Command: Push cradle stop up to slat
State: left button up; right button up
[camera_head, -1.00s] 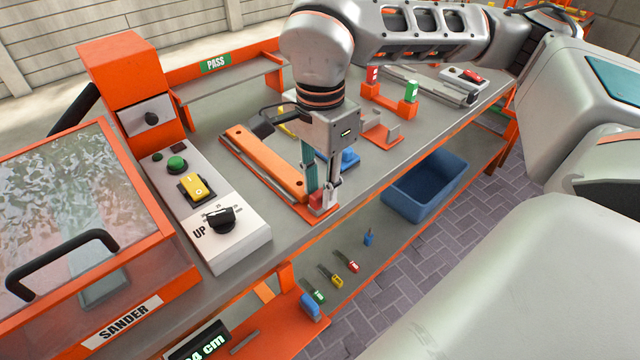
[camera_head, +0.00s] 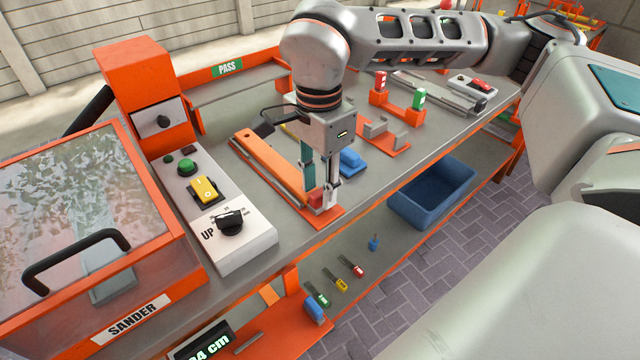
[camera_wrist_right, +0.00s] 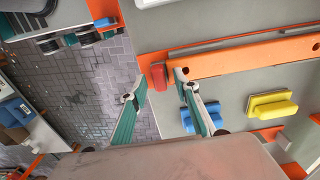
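The orange slat (camera_head: 268,160) lies in the cradle (camera_head: 328,214) on the bench. It also shows in the right wrist view (camera_wrist_right: 240,58). The small red cradle stop (camera_head: 314,198) is at the slat's near end. In the right wrist view the stop (camera_wrist_right: 158,76) is beside the slat end; I cannot tell if they touch. My right gripper (camera_head: 321,195) points down over this end of the cradle. Its fingers are apart, one on each side of the stop, in the right wrist view (camera_wrist_right: 156,88). The far finger is close to the stop and slat end. My left gripper is not in view.
A blue block (camera_head: 351,162) lies just right of the gripper. A control box (camera_head: 222,220) and the sander (camera_head: 100,240) stand to the left. A blue bin (camera_head: 432,190) and several small coloured tools (camera_head: 341,285) are on the lower shelf.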

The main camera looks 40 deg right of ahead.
aim_at(320, 192)
notch_tip(320, 192, up, 12)
dwell(0.6)
dwell(0.5)
